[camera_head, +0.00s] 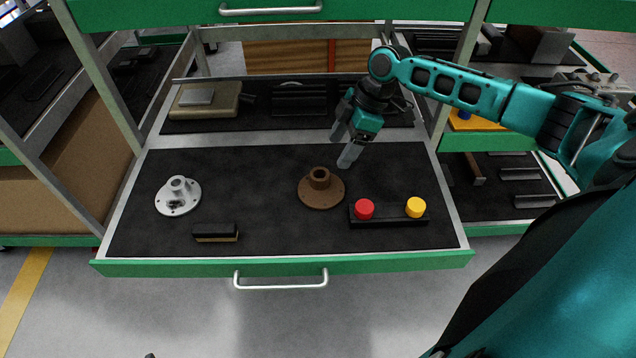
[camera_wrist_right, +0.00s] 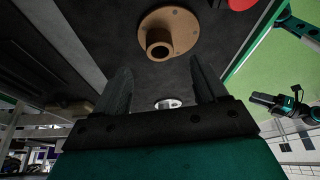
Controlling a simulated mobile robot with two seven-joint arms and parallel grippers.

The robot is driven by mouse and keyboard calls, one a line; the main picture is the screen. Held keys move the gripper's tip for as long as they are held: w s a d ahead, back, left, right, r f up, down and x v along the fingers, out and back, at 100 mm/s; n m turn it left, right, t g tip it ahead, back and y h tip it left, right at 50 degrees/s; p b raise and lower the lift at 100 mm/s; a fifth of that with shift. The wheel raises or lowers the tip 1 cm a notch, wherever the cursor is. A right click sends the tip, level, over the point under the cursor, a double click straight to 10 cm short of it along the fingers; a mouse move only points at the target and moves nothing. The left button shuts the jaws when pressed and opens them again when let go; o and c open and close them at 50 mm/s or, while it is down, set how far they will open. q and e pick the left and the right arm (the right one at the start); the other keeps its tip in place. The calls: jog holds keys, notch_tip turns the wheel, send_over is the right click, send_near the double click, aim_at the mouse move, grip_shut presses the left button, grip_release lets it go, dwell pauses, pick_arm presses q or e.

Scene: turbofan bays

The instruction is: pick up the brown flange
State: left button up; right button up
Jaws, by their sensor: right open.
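The brown flange (camera_head: 321,190) lies on the dark mat of the open drawer, near its middle, with its hub facing up. It also shows in the right wrist view (camera_wrist_right: 168,32), beyond the fingertips. My right gripper (camera_head: 346,158) is open and empty, behind and slightly right of the flange in the head view, apart from it. In the right wrist view the two fingers (camera_wrist_right: 160,82) stand wide apart with nothing between them.
A silver flange (camera_head: 178,197) lies at the drawer's left. A dark block (camera_head: 215,232) lies front left. A black bar (camera_head: 388,222) with a red and a yellow knob stands right of the brown flange. The green drawer front (camera_head: 200,267) has a handle. Shelf posts flank the drawer.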

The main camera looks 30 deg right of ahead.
aim_at(322, 171)
jog(key=x, duration=0.4)
jog(key=shift+a+b+x, duration=0.1)
jog(key=shift+b+x, duration=0.1)
jog(key=shift+x, duration=1.1)
jog(key=shift+a+b+x, duration=0.15)
jog(key=shift+b+x, duration=0.05)
jog(key=shift+x, duration=1.15)
jog(key=shift+w+r, duration=0.15)
jog(key=shift+w, duration=0.05)
jog(key=shift+c, duration=0.2)
grip_shut()
jog(key=shift+r, duration=0.1)
